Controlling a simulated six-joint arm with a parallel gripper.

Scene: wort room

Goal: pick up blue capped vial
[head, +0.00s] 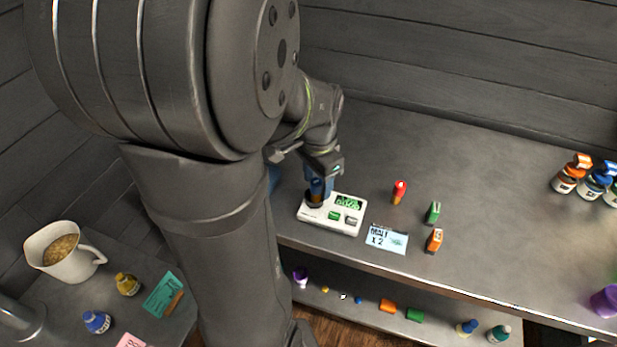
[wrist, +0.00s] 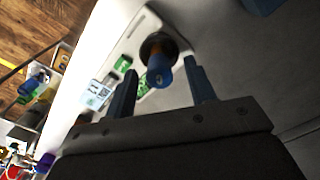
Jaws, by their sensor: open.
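The blue capped vial (wrist: 160,72) stands in the wrist view on the round dark pan of a white scale, its cap toward the camera and its amber body behind. The scale (head: 345,222) sits on the grey bench in the head view. My gripper (wrist: 160,66) is open, with one blue finger on each side of the vial and visible gaps between. In the head view my gripper (head: 320,180) is over the scale's pan and largely hides the vial. The vial looks roughly upright.
A red-topped vial (head: 398,192), a green item (head: 433,213), an orange item (head: 435,240) and a printed card (head: 386,239) lie right of the scale. Several capped jars (head: 566,178) stand at the far right. A lower shelf (head: 340,312) holds small items. A jug (head: 64,252) stands left.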

